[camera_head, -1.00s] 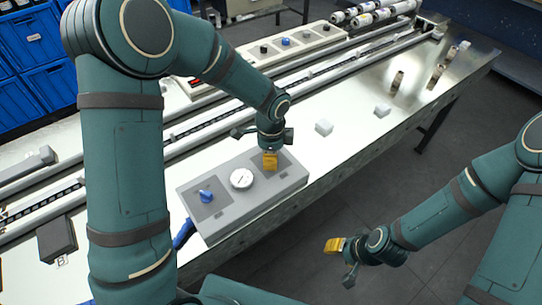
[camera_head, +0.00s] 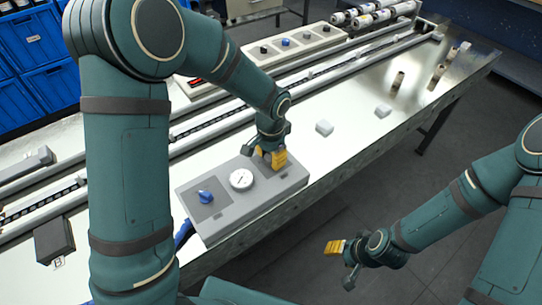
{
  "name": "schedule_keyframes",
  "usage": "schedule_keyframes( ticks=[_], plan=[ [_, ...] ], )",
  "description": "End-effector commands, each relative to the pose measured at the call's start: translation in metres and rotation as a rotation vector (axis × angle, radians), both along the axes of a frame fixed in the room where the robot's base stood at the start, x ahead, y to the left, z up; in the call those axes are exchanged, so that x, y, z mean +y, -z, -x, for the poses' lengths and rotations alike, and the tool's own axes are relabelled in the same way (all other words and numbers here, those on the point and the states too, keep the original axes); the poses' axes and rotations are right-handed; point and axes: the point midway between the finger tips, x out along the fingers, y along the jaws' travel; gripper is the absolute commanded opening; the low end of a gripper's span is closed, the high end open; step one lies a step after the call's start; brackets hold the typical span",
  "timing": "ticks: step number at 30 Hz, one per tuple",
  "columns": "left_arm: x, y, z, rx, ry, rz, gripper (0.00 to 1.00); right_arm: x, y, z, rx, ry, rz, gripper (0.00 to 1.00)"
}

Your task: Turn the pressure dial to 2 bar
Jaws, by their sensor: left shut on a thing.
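A grey control box (camera_head: 233,216) lies on the near edge of the machine table. On it are a blue knob (camera_head: 205,196) at the left and a round white gauge (camera_head: 241,179) with a dark needle in the middle; its numbers are too small to read. My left gripper (camera_head: 275,160) points down over the right part of the box, with its yellow fingers low at the panel there. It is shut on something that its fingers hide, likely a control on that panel. My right gripper (camera_head: 335,247) hangs empty-looking over the floor, clear of the table; its opening is unclear.
A long control panel (camera_head: 300,42) with several knobs stands at the back. Rails run along the table. Small white blocks (camera_head: 324,128) lie on the clear metal surface to the right. Blue crates (camera_head: 45,85) stand at the far left.

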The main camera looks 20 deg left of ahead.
Motion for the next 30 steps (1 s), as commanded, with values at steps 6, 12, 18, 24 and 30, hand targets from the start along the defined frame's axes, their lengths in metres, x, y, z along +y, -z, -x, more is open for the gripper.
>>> schedule_keyframes(
  ticks=[6, 12, 18, 24, 30],
  plan=[
    [0.0000, 0.0009, 0.0007, 0.003, -0.045, -0.001, 0.00, 0.0000, 0.0004, -0.0001, 0.000, 0.000, 0.000, 0.47],
    [-0.0001, 0.0010, 0.0008, 0.003, -0.053, -0.001, 0.00, 0.0000, 0.0005, -0.0001, 0.000, 0.000, 0.000, 0.47],
    [-0.0001, 0.0011, 0.0009, 0.003, -0.053, -0.001, 0.00, 0.0000, 0.0005, 0.0000, 0.000, 0.000, 0.000, 0.47],
    [0.0000, 0.0009, 0.0007, 0.002, -0.052, 0.000, 0.70, 0.0000, 0.0005, 0.0000, 0.000, 0.000, 0.000, 0.47],
    [-0.0001, 0.0005, 0.0004, 0.001, -0.052, -0.001, 0.70, 0.0000, 0.0004, 0.0000, 0.000, 0.000, 0.000, 0.47]
  ],
)
